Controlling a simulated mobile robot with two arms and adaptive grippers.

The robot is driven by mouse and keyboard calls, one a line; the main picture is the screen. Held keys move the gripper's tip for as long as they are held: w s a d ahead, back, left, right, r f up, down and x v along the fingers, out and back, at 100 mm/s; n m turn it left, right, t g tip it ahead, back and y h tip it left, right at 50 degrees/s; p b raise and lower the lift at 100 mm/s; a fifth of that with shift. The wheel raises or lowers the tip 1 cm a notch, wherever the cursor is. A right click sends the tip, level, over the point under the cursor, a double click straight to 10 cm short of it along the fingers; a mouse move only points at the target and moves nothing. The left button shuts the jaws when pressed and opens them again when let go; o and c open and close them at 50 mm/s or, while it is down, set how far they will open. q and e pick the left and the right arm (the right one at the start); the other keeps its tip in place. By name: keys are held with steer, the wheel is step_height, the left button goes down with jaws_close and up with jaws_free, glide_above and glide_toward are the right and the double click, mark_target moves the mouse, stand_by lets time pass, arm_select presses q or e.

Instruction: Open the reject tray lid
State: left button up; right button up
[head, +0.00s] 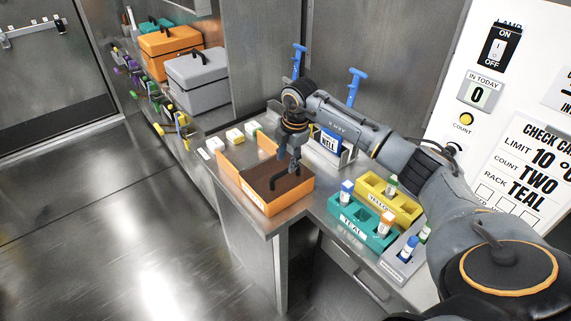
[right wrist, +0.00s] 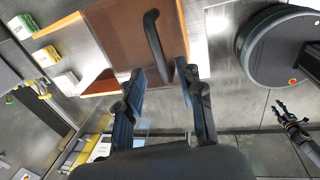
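The reject tray is an orange box (head: 288,202) on the steel bench in the head view. Its brown lid (head: 257,180) lies flat across the near part and carries a dark arched handle (head: 274,183). In the right wrist view the brown lid (right wrist: 112,30) and handle (right wrist: 153,42) are close. My right gripper (head: 294,168) points down over the lid. In the right wrist view its fingers (right wrist: 162,76) are apart, one on each side of the handle's near end; contact cannot be told. My left gripper (right wrist: 291,116) shows small at the right wrist view's edge, its fingers apart.
A teal rack (head: 360,226) and a yellow rack (head: 375,203) with capped vials stand right of the tray. Small white boxes (head: 234,136) lie behind it. Grey (head: 197,82) and orange (head: 170,48) cases stand further back. Open floor lies left.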

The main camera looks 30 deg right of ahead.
mark_target(284, 171)
steer(key=shift+w+a+f+p, duration=0.15)
steer(key=shift+w+f, duration=0.1)
steer(key=shift+f, duration=0.8)
steer(key=shift+w+d+f+p, duration=0.1)
steer(key=shift+w+f+p, duration=0.1)
steer(key=shift+f, duration=0.85)
steer(key=shift+c, duration=0.4)
jaws_close()
